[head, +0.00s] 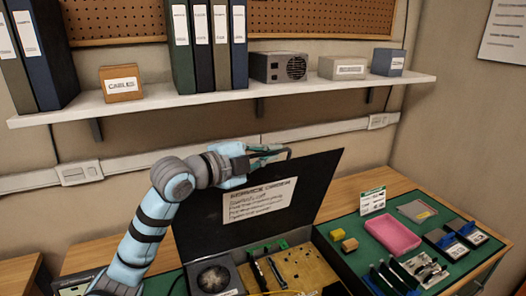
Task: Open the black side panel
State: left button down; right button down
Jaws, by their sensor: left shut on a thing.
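The black side panel (318,170) stands raised and tilted up behind an open case in the middle of the head view. A white sheet with printed text (260,200) is on its face. My left gripper (272,152) is at the panel's upper left edge and is shut on the panel there. The exact contact at its fingertips is too small to make out. Inside the case I see a round fan (214,279) and a yellowish board (305,268). My right gripper is not in view.
A green mat (348,258) on the wooden table at the right holds a pink tray (390,233), small yellow blocks and several tools. A white shelf (170,102) with binders and boxes runs along the wall above my left arm.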

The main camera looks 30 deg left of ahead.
pick_arm(q)
jog(key=shift+w+a, duration=0.1)
jog(key=shift+a, duration=0.05)
jog(key=c, duration=2)
grip_release()
jog(key=shift+r, duration=0.1)
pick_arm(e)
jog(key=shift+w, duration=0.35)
